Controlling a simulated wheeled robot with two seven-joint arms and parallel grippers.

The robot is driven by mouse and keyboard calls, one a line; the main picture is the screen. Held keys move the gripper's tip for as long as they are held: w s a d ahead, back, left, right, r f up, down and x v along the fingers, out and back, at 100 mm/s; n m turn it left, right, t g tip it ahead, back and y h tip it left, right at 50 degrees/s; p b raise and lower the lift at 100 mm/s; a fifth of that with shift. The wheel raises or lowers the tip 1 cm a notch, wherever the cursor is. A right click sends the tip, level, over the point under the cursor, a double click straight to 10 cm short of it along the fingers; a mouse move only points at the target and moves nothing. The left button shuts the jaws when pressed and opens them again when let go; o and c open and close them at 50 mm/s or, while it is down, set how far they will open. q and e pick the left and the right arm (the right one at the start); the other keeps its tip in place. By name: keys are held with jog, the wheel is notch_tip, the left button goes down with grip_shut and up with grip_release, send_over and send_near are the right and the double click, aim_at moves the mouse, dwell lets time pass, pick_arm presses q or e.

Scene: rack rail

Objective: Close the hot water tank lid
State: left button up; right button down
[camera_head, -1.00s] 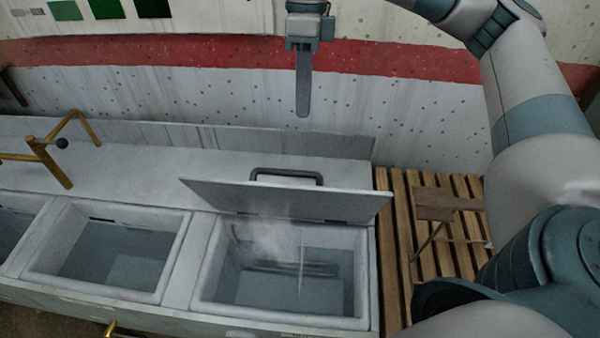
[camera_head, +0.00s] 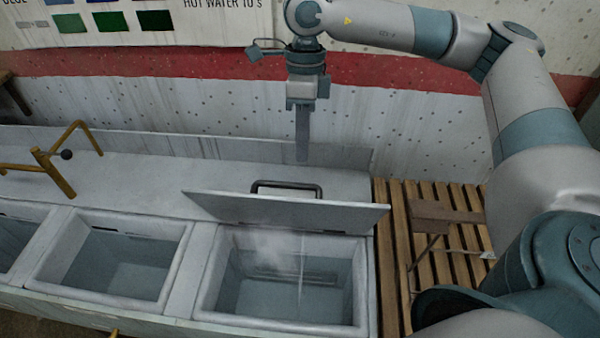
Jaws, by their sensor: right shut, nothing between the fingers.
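The hot water tank (camera_head: 207,270) is the right-hand basin of the counter, with steam over its water. Its grey lid (camera_head: 290,213) stands open, tilted up along the tank's back edge. A dark bar handle (camera_head: 287,187) shows above the lid's upper edge, on its far side. My right gripper (camera_head: 302,158) points down behind the lid, above and a little beyond the handle, apart from it. Its fingers are shut together and hold nothing. My left gripper is not in the view.
More open basins (camera_head: 112,263) lie to the left. A brass tap frame (camera_head: 50,165) stands on the counter at left. A wooden slatted rack (camera_head: 395,240) with a small brown wooden piece (camera_head: 440,217) is right of the tank. The wall rises close behind.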

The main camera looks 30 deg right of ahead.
aim_at(289, 204)
jog(key=p+x, duration=0.1)
jog(key=x, duration=0.2)
jog(key=shift+s, duration=0.1)
jog(key=shift+s+a+f+p, duration=0.55)
jog(key=shift+s+a+p, duration=0.05)
jog(key=shift+s+p, duration=0.1)
jog(key=shift+s+a+f+p, duration=0.6)
jog(key=shift+s, duration=0.15)
